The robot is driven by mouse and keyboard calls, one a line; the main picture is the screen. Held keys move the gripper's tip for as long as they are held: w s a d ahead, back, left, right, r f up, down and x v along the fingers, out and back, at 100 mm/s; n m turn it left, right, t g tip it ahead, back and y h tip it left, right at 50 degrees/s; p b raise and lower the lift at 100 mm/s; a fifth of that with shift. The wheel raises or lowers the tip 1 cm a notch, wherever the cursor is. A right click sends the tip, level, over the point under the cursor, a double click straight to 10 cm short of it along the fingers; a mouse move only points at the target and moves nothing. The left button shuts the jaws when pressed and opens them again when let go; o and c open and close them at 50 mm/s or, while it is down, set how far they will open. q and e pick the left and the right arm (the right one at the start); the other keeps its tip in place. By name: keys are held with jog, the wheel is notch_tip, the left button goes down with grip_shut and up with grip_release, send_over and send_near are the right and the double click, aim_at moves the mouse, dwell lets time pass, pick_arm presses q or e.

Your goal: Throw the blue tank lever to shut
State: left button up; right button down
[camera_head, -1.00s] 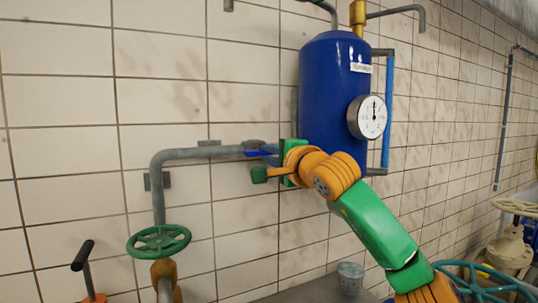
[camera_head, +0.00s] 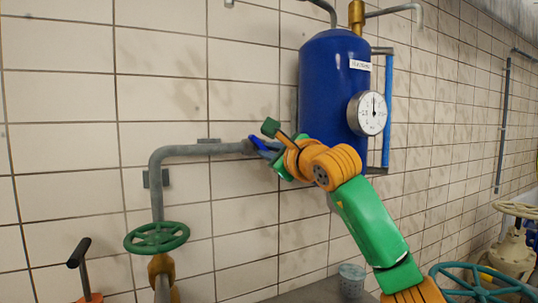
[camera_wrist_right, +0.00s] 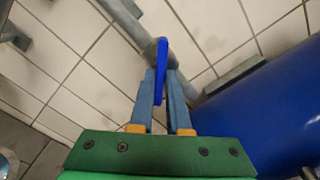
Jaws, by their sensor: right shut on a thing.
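The blue lever (camera_head: 256,143) sits on the grey pipe beside the blue tank (camera_head: 322,90). It slants up and to the left in the head view. My right gripper (camera_head: 268,152) is at the lever, reaching in from the lower right. In the right wrist view the blue lever (camera_wrist_right: 161,62) stands between the two grey-blue fingers of my right gripper (camera_wrist_right: 162,85), which are shut on it. The lever's pivot is mostly hidden by the gripper. My left gripper is not in view.
A round gauge (camera_head: 367,113) is on the tank's right side. The grey pipe (camera_head: 190,151) bends down to a green handwheel (camera_head: 157,238). A black-handled tool (camera_head: 79,253) stands at lower left. A grey bucket (camera_head: 351,280) and a teal wheel (camera_head: 480,284) are below my right arm.

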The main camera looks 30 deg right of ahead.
jog(key=m+b, duration=0.1)
jog(key=m, duration=0.7)
jog(key=shift+m, duration=0.6)
jog(key=c, duration=0.9)
grip_release()
jog(key=s+b, duration=0.4)
jog(key=s, duration=0.3)
jog(key=shift+a, duration=0.15)
